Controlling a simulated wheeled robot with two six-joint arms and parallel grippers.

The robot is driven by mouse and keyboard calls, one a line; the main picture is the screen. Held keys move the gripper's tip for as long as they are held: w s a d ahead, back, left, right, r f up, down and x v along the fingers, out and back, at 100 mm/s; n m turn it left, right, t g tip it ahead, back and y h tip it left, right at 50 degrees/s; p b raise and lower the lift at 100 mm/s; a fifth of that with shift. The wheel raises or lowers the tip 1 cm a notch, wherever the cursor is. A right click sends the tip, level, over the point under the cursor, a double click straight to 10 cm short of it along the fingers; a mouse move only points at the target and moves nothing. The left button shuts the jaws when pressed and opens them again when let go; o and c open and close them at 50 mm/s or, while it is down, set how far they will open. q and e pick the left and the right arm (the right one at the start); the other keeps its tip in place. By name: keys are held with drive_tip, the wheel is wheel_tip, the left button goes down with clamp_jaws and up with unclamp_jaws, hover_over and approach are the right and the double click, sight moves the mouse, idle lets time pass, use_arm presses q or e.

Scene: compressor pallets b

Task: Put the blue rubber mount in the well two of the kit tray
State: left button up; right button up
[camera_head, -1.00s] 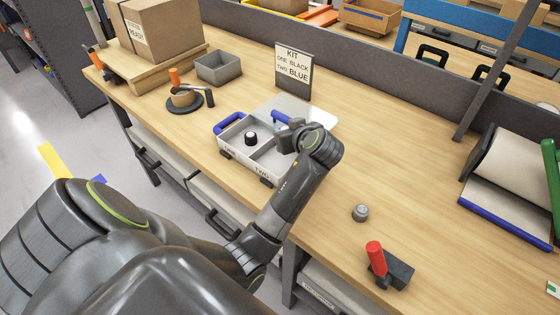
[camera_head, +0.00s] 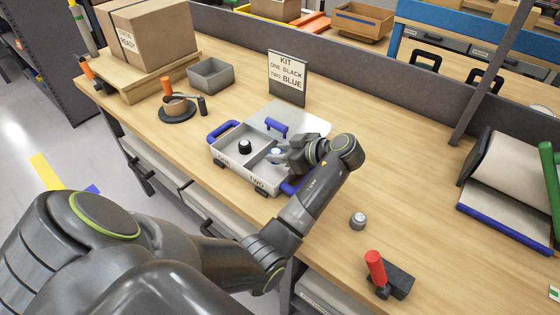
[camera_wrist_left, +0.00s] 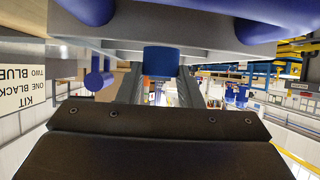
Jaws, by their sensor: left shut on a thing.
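The kit tray (camera_head: 233,181) is an open grey box with blue end handles and two wells, labelled on its front. A black mount (camera_head: 245,147) stands in the left well. My left gripper (camera_head: 280,154) is at the right well, labelled TWO, and is shut on the blue rubber mount (camera_head: 276,151). The mount also shows between the fingers in the left wrist view (camera_wrist_left: 161,60). The gripper hides part of the mount and the well, so I cannot tell whether the mount touches the well floor. My right gripper is not in view.
The tray's lid, with a blue handle (camera_head: 276,126), lies behind the tray before the KIT sign (camera_head: 287,77). A grey cylinder (camera_head: 358,220) and a red-handled tool (camera_head: 376,268) are to the right. A grey bin (camera_head: 214,75) is at back left. The table's middle right is clear.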

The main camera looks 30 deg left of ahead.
sight(282, 172)
use_arm(q)
wheel_tip(282, 172, down, 3)
drive_tip(key=shift+f, duration=0.3)
drive_tip(key=shift+f, duration=0.1)
drive_tip(key=o, duration=0.9)
drive_tip(key=shift+o, duration=0.2)
drive_tip(key=shift+d+r, duration=0.2)
drive_tip(key=shift+d, duration=0.15)
drive_tip(key=b+v, duration=0.2)
drive_tip(key=v, duration=0.9)
drive_tip(key=shift+d+r+b, duration=0.15)
drive_tip(key=shift+d+b, duration=0.05)
drive_tip(key=shift+b, duration=0.2)
drive_tip(key=shift+s, duration=0.15)
